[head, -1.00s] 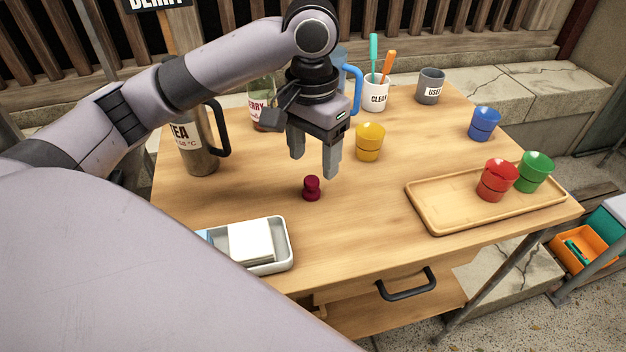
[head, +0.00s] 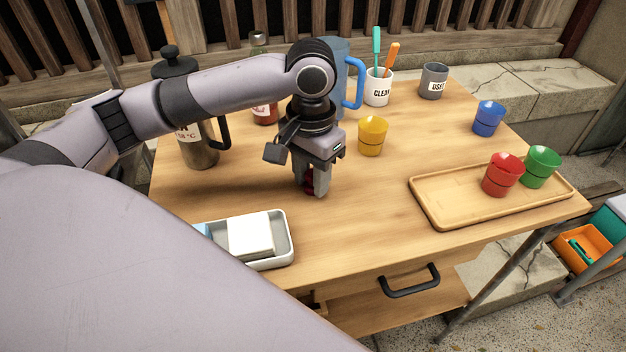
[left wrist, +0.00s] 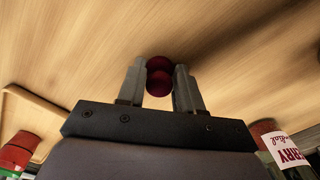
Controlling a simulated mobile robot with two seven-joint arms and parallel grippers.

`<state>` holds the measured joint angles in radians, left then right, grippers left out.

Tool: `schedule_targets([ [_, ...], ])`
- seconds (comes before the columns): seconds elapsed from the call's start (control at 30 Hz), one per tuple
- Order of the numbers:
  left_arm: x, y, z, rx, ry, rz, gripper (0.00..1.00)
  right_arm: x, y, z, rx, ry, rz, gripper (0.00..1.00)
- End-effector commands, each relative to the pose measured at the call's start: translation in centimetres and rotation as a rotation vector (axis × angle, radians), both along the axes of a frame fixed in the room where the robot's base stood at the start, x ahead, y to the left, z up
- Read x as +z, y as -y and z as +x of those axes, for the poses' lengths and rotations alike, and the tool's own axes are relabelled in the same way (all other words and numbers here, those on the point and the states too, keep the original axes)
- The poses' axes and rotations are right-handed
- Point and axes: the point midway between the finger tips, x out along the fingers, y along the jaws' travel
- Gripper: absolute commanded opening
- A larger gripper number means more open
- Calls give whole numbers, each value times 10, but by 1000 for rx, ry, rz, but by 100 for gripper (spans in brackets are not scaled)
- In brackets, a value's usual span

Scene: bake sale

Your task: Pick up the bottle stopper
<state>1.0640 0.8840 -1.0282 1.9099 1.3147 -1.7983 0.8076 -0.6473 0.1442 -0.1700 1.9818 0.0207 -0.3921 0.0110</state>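The bottle stopper is small and dark red, with a rounded top. In the head view the stopper (head: 309,183) shows between the fingers of my left gripper (head: 311,190), partly hidden by them. In the left wrist view the stopper (left wrist: 159,76) sits between the two fingertips of the left gripper (left wrist: 160,70), with a finger close against each side. The left gripper is shut on it, pointing down over the wooden table (head: 350,220). I cannot tell whether the stopper touches the table. My right gripper is not in view.
A yellow cup (head: 372,136) stands right of the gripper and a metal tea flask (head: 198,150) left of it. A shallow white tray (head: 282,250) is in front. A wooden tray (head: 440,216) holds red and green cups. The table between the trays is clear.

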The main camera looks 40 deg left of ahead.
Motion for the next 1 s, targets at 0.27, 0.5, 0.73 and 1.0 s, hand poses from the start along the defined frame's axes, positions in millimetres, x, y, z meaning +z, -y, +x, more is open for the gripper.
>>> schedule_targets([
  [0.27, 0, 0, 0, 0, 1, 0, 4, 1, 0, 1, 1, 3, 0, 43],
  [0.5, 3, 0, 0, 0, 2, -1, 4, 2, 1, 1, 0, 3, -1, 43],
  [0.73, 25, 1, 1, 0, 4, -2, 4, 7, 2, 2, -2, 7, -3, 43],
  [1.0, 85, 1, 1, -1, 6, -2, 4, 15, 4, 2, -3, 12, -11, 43],
])
